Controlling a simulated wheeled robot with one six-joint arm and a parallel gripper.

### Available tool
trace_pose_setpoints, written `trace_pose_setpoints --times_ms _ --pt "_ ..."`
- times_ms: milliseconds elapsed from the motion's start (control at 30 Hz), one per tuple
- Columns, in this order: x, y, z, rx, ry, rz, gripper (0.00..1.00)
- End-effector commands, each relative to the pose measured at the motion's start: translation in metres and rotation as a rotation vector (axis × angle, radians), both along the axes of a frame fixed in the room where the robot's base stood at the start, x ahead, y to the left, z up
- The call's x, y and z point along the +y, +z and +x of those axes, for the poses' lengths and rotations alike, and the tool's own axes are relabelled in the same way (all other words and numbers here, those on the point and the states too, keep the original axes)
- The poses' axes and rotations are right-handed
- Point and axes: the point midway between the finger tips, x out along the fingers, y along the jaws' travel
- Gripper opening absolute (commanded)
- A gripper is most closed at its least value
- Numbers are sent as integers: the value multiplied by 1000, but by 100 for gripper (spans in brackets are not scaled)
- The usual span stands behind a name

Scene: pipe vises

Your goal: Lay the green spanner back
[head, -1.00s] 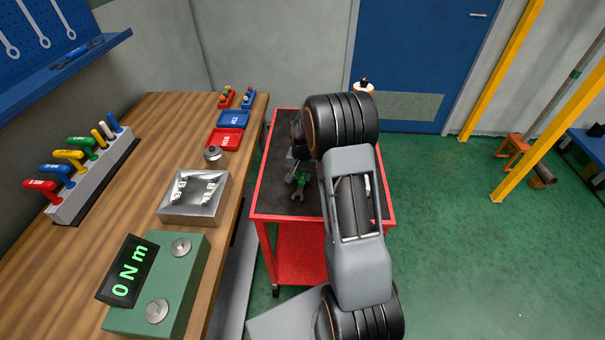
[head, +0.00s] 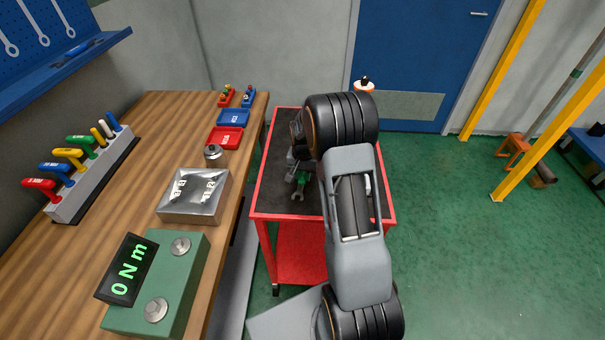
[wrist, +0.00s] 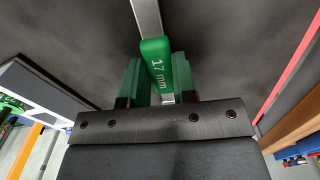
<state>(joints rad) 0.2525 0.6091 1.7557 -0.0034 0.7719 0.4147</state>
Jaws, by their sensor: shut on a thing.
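The green spanner has a green grip marked "17 mm" (wrist: 157,68) and a bare metal shank that runs up out of the wrist view. My gripper (wrist: 156,82) is shut on this grip, with a green-faced finger on each side. In the head view the spanner (head: 299,190) shows its open grey end towards the front, over the dark top of the red cart (head: 272,196). My gripper (head: 297,168) is partly hidden behind my arm there. I cannot tell whether the spanner touches the cart top.
The wooden bench (head: 75,240) stands left of the cart, with a rack of coloured-handled tools (head: 92,175), a red tray (head: 226,138), a blue tray (head: 233,119) and a green torque tester (head: 165,285). Bare cart top shows left of my gripper.

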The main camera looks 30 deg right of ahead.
Motion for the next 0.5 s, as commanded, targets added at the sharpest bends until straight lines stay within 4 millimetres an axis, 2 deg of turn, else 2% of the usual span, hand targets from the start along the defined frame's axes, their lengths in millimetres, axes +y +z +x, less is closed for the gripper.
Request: trace_pose_setpoints --times_ms 500 --pt "0 -8 0 0 0 0 0"
